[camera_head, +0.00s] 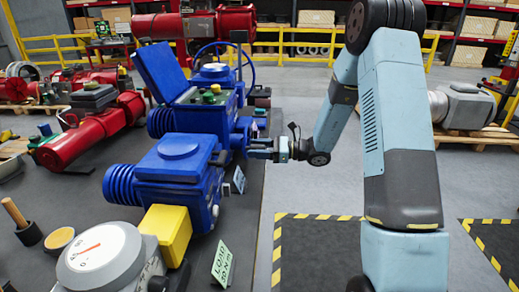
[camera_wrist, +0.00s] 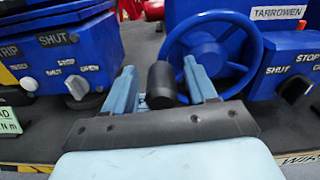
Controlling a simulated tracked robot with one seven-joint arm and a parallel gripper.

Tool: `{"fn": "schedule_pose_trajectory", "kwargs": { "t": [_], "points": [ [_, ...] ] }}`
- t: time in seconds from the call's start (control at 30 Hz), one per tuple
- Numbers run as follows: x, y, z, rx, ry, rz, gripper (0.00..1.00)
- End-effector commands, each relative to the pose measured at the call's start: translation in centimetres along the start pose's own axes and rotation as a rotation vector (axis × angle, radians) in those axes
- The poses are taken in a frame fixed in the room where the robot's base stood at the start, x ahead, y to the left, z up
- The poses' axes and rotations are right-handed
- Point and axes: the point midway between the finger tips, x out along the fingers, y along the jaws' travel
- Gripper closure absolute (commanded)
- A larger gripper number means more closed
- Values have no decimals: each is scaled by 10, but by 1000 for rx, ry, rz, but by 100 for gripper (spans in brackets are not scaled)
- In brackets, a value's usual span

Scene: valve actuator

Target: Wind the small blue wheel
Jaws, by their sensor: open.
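The small blue wheel (camera_wrist: 247,50) is in the upper middle of the wrist view, with a hub and spokes, mounted on a blue housing. A black cylindrical knob (camera_wrist: 162,84) stands in front of its left rim; I cannot tell for certain that it is fixed to the wheel. My gripper (camera_wrist: 161,82) is open, one finger on each side of the knob, with small gaps showing. In the head view my gripper (camera_head: 259,148) reaches left to the side of the blue actuator (camera_head: 205,108), where the small wheel is hard to make out.
A larger blue handwheel (camera_head: 248,66) stands behind the actuator. A control box with labelled knobs (camera_wrist: 75,65) is left of my gripper; another (camera_wrist: 292,68) is right. A "LOAD" card (camera_head: 222,263) stands on the dark bench (camera_head: 240,220). Floor right of the bench is open.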

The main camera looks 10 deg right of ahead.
Motion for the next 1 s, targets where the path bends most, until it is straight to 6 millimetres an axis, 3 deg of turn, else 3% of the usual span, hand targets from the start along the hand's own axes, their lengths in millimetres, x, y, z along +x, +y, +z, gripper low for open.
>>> {"fn": "schedule_pose_trajectory", "kwargs": {
  "t": [0.33, 0.9, 1.0],
  "points": [
    [4, 0, 0, 0, 0, 0, 44],
    [3, 1, 0, 1, 0, 0, 97],
    [3, 1, 0, 1, 0, 1, 100]
  ]
}}
